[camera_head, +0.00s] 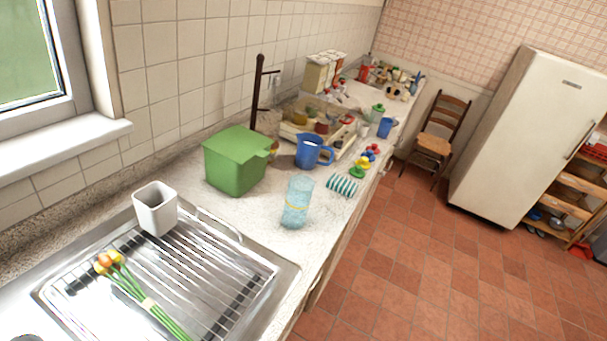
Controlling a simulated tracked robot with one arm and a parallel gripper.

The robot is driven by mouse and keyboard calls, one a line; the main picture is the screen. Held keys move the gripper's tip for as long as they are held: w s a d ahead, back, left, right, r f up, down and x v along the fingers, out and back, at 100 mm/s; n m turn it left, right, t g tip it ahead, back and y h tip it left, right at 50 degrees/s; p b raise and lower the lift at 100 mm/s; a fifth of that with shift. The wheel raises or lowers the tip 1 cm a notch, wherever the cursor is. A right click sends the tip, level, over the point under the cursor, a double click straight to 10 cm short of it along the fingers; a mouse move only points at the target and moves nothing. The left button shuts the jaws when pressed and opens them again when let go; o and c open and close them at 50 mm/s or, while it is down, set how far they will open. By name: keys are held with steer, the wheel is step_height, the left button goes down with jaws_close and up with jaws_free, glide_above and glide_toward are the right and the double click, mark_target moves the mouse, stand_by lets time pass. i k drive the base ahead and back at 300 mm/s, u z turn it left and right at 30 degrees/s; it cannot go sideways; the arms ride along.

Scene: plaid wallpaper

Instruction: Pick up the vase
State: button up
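My gripper does not show in this view.
A bunch of flowers (125,285) lies on the draining rack (225,285). A green box (237,162), a blue jug (312,152) and a striped roll (342,185) are near the glass vessel. A chair (441,138) and fridge (525,135) stand beyond. The tiled floor (430,260) is clear.

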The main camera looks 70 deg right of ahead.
mark_target(301, 188)
steer(key=z, duration=1.5)
steer(key=k, duration=1.2)
steer(key=z, duration=0.4)
steer(key=i, duration=2.3)
steer(key=u, duration=0.85)
